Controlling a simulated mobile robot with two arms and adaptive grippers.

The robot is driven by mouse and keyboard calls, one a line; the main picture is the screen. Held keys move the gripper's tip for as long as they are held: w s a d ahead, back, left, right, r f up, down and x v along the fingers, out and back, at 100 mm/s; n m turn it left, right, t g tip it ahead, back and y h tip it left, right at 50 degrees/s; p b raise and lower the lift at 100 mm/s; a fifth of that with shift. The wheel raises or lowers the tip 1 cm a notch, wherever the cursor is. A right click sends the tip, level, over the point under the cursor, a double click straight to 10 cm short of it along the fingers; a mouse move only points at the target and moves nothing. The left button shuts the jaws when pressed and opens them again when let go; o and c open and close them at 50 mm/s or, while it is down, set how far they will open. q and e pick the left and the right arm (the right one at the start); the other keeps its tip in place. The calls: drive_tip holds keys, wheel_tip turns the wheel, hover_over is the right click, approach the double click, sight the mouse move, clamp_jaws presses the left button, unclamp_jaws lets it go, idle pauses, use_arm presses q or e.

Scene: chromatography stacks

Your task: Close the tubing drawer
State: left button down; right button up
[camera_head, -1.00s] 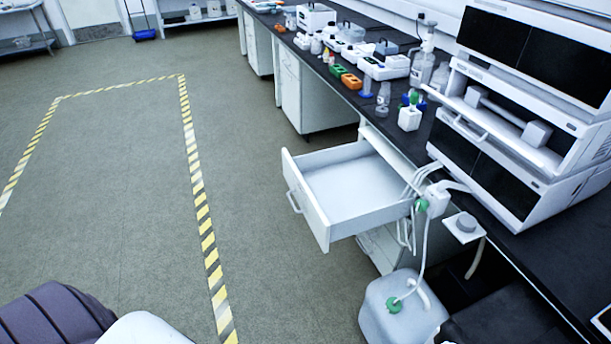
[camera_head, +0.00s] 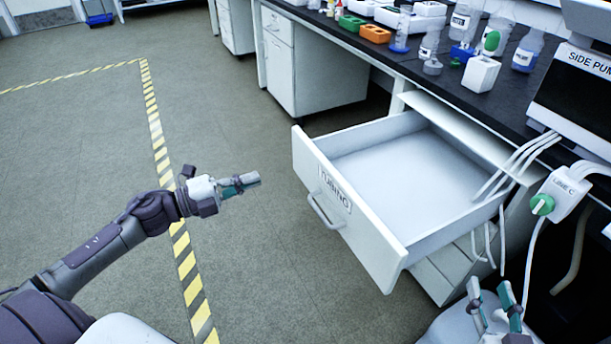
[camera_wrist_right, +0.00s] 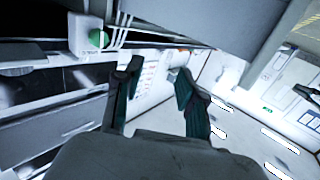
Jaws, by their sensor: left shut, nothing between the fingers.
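The white tubing drawer (camera_head: 345,222) is pulled far out from under the bench in the head view. Its front carries a "TUBING" label and a bar handle (camera_head: 325,212). The inside looks empty, with white tubes crossing its right rear edge. My left gripper (camera_head: 248,182) is shut and empty, to the left of the drawer front and apart from it. My right gripper (camera_head: 497,298) is open at the lower right, in front of the cabinet below the drawer. Its spread fingers (camera_wrist_right: 155,90) also show in the right wrist view with nothing between them.
Several thin tubes (camera_head: 515,165) run from the device to the drawer's right side, near a white box with a green knob (camera_head: 542,204). Bottles (camera_head: 465,20) stand on the dark bench. The floor left of the drawer is clear.

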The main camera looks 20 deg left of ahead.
use_arm(q)
drive_tip(key=b, duration=0.1)
approach(316, 158)
drive_tip(key=b+x, duration=0.1)
drive_tip(key=x, duration=0.5)
drive_tip(key=shift+w+d, duration=0.4)
drive_tip(key=shift+w, duration=0.2)
use_arm(e)
wheel_tip(316, 158, up, 9)
drive_tip(key=s+t+y, duration=0.1)
drive_tip(key=t+y, duration=0.1)
drive_tip(key=t, duration=0.3)
drive_tip(key=shift+s+a+t, duration=0.2)
drive_tip(key=shift+a+t, duration=0.2)
drive_tip(key=shift+a, duration=0.05)
use_arm(q)
drive_tip(key=shift+d, duration=0.1)
